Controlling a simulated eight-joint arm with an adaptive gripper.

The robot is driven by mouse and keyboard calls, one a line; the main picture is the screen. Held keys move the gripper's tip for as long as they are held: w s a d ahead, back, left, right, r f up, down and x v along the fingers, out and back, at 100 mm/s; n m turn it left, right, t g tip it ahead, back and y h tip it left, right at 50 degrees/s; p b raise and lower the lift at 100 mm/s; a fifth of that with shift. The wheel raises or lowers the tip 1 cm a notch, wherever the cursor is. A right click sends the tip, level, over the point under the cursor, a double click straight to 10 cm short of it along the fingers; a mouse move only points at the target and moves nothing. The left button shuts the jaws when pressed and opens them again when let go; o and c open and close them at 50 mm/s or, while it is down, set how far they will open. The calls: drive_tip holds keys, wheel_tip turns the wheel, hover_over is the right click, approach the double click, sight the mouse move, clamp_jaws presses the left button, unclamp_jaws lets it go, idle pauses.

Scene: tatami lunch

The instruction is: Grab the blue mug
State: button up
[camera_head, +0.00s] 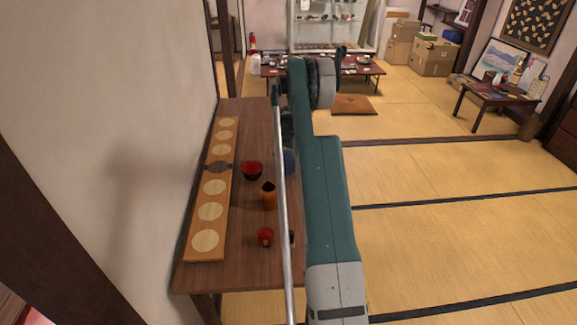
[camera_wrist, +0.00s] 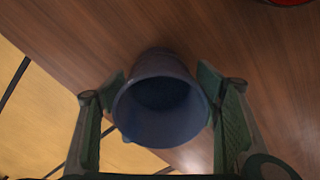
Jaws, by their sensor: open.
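The blue mug (camera_wrist: 160,110) is in the middle of the wrist view, with its round opening facing the camera. The open fingers of my gripper (camera_wrist: 162,98) stand on either side of it, one to the left and one to the right. The fingertips are close to the mug's sides; I cannot tell whether they touch. In the head view only a small part of the blue mug (camera_head: 290,162) shows beside my arm, which hides the rest of it and most of my gripper.
On the wooden table (camera_head: 250,135) are a dark red bowl (camera_head: 252,171), a brown container (camera_head: 268,196), a small red cup (camera_head: 265,236) and a long board with pale discs (camera_head: 213,187). A wall (camera_head: 130,120) borders the table's left side. Tatami floor (camera_head: 450,180) lies open to the right.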

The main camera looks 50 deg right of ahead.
drive_tip(key=shift+c, duration=0.5)
drive_tip(key=c, duration=1)
drive_tip(key=shift+r, duration=0.4)
drive_tip(key=shift+r+p, duration=0.35)
drive_tip(key=shift+r, duration=4.2)
